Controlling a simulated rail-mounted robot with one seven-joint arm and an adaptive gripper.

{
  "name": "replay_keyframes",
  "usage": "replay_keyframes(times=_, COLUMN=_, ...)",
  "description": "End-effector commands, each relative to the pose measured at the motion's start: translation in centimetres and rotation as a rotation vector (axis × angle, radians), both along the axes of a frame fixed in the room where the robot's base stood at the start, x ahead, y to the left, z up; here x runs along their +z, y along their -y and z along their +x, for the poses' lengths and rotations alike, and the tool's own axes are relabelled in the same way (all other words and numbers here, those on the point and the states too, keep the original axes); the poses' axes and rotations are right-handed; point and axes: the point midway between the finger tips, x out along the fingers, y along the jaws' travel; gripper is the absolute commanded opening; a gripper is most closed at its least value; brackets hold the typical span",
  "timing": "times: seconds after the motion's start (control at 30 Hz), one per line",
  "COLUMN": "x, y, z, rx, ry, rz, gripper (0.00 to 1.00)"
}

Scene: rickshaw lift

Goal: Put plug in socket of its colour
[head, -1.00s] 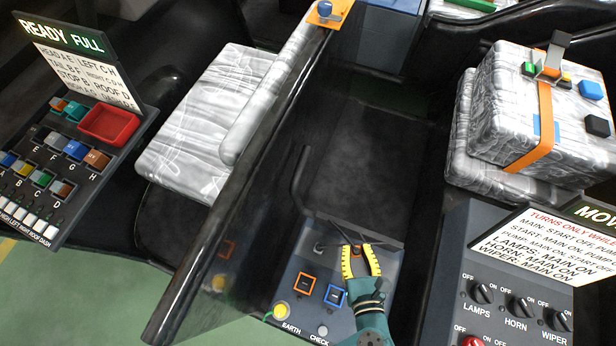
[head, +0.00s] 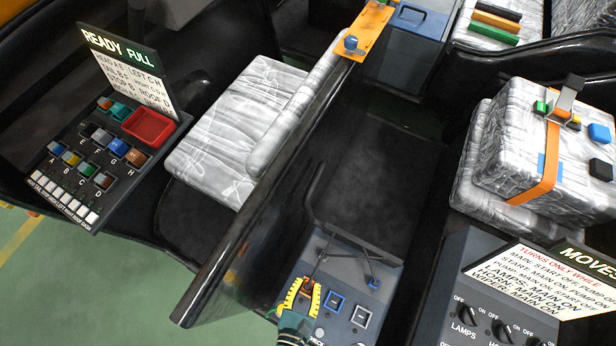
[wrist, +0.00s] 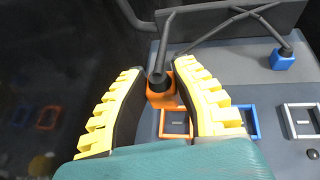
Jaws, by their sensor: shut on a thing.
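My gripper (head: 302,292), with yellow ribbed fingers, is shut on an orange plug (wrist: 162,97) with a black cable. In the wrist view the plug is between the fingers (wrist: 155,82), just beyond and slightly left of the orange-framed socket (wrist: 176,123). I cannot tell its height above the panel. The gripper hides the orange socket in the head view. The blue socket (head: 333,302) and a grey-white socket (head: 361,317) lie to the right. A blue plug (wrist: 283,60) rests at the panel's far right, also visible in the head view (head: 373,284).
A dark raised bar (head: 352,243) runs along the panel's far edge. A long black glossy rail (head: 245,245) stands close left of the gripper. A switch console (head: 470,305) is at the right, a fuse board (head: 100,150) at the left.

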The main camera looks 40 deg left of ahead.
Motion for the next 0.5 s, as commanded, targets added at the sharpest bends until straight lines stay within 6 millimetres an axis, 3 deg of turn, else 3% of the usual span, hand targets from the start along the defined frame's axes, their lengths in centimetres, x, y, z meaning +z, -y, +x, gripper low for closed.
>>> replay_keyframes(times=0.03, x=-2.2, y=0.0, z=0.0, rx=-0.002, ry=-0.002, rz=0.000, gripper=0.00)
replay_keyframes(times=0.1, x=-3.9, y=0.1, z=0.0, rx=-0.003, ry=-0.003, rz=0.001, gripper=0.00)
replay_keyframes(times=0.4, x=-8.6, y=0.1, z=0.0, rx=-0.002, ry=-0.002, rz=0.002, gripper=0.00)
replay_keyframes(times=0.5, x=-8.7, y=0.0, z=0.0, rx=0.000, ry=-0.001, rz=0.000, gripper=0.00)
